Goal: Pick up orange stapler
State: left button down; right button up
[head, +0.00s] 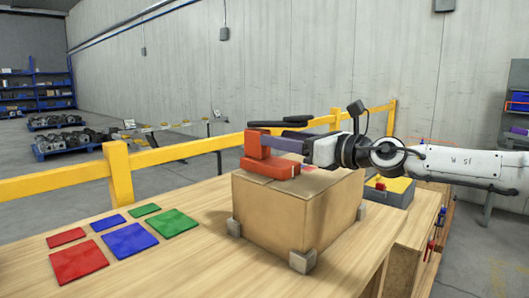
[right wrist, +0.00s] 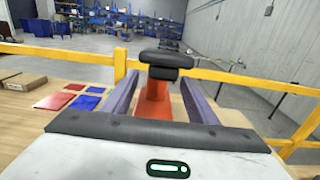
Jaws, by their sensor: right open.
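The orange stapler (head: 258,160) stands on top of the cardboard box (head: 285,212), with a black top part (head: 281,122). In the right wrist view the stapler (right wrist: 156,103) shows between the two purple fingers, its black end toward the top. My right gripper (head: 282,143) reaches in from the right at the stapler's height. It is open, with its fingers on either side of the stapler and a gap visible on each side. The gripper hides part of the stapler in the head view. My left gripper is not in view.
The box has grey corner pieces and sits on a wooden table (head: 190,240). Red, blue and green flat squares (head: 130,240) lie to the left. A yellow rail (head: 75,178) runs behind.

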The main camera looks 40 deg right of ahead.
aim_at(266, 131)
jog(key=shift+w, duration=0.15)
jog(key=shift+w+p, duration=0.2)
jog(key=shift+p, duration=0.1)
jog(key=w+p, duration=0.3)
jog(key=shift+w+a+r, duration=0.2)
jog(key=shift+a, duration=0.2)
jog(key=shift+w+p, duration=0.5)
jog(key=shift+p, duration=0.3)
jog(key=shift+w+f, duration=0.15)
jog(key=shift+w, duration=0.05)
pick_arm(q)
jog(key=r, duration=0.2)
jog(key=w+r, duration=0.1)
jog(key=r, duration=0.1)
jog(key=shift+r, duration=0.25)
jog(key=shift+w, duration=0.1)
